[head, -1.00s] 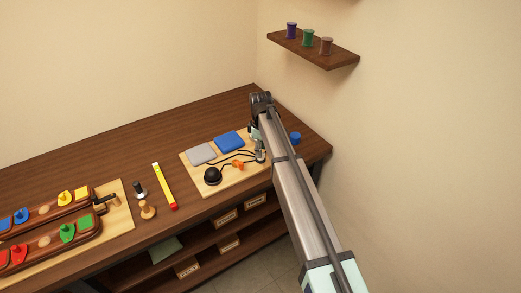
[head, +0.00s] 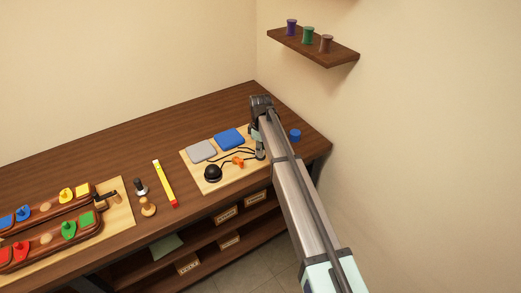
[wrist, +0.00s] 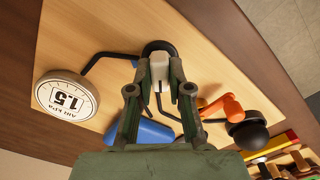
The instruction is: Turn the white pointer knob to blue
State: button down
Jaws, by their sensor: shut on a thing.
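The white pointer knob (wrist: 159,70) sits between my fingertips in the wrist view, with a dark round rim behind it. My gripper (wrist: 160,84) is shut on it, one finger on each side. In the head view my gripper (head: 260,150) is over the right part of the light wooden board, and my arm hides the knob there. No blue mark by the knob can be made out, so I cannot tell which way it points.
A round gauge reading 1.5 (wrist: 68,98) lies beside my gripper. Black tubes, an orange part (head: 238,161), a black ball (head: 213,173), a blue pad (head: 229,138) and a grey pad (head: 201,150) are close by. A blue cylinder (head: 295,135) stands right of my arm.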

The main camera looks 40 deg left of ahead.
jog(key=shift+m, duration=0.3)
jog(key=m+b, duration=0.1)
jog(key=m, duration=0.1)
jog(key=shift+f+m+b, duration=0.15)
jog(key=shift+m+b, duration=0.15)
jog(key=shift+b, duration=0.1)
jog(key=m+b, duration=0.1)
jog(key=m, duration=0.3)
jog(key=shift+b, duration=0.4)
jog(key=m+b, duration=0.1)
jog(key=m, duration=0.4)
jog(key=shift+m+b, duration=0.55)
jog(key=shift+m, duration=1.25)
jog(key=c, duration=1.1)
grip_release()
